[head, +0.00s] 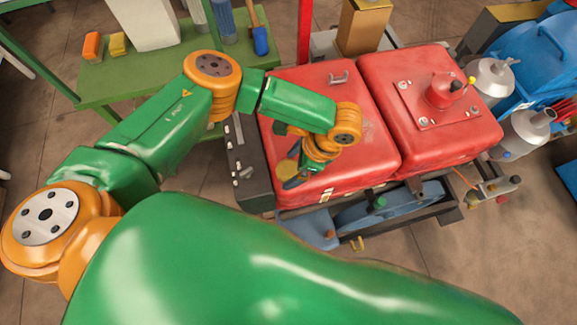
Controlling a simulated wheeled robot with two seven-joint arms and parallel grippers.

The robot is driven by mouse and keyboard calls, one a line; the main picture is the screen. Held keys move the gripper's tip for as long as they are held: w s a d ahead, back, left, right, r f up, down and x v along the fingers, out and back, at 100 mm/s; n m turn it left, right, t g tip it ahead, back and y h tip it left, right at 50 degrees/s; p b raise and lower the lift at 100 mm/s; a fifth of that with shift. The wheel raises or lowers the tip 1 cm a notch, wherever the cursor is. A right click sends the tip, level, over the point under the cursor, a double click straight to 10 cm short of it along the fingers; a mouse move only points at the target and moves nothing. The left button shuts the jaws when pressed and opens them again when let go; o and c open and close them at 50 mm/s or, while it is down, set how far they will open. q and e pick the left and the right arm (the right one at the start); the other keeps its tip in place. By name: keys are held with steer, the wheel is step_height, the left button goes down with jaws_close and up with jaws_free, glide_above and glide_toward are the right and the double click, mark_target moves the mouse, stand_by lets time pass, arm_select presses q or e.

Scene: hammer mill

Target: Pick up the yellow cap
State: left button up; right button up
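My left gripper (296,178) is over the front left part of the left red machine cover. It is small and partly hidden by its own wrist, so I cannot tell whether it is open or shut. A dull yellow round piece (286,168) shows right at its fingers; I cannot tell whether it is the yellow cap or is held. A small bright yellow knob-like piece (471,80) shows at the right cover's far right edge, well apart from the gripper. My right gripper is not in view.
The left red cover (300,90) and right red cover (455,135) form the machine top. A green table (150,75) with orange and yellow blocks stands at the back left. Metal canisters (527,130) and a blue barrel (535,60) crowd the right side.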

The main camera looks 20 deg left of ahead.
arm_select(q)
steer(key=c, duration=1)
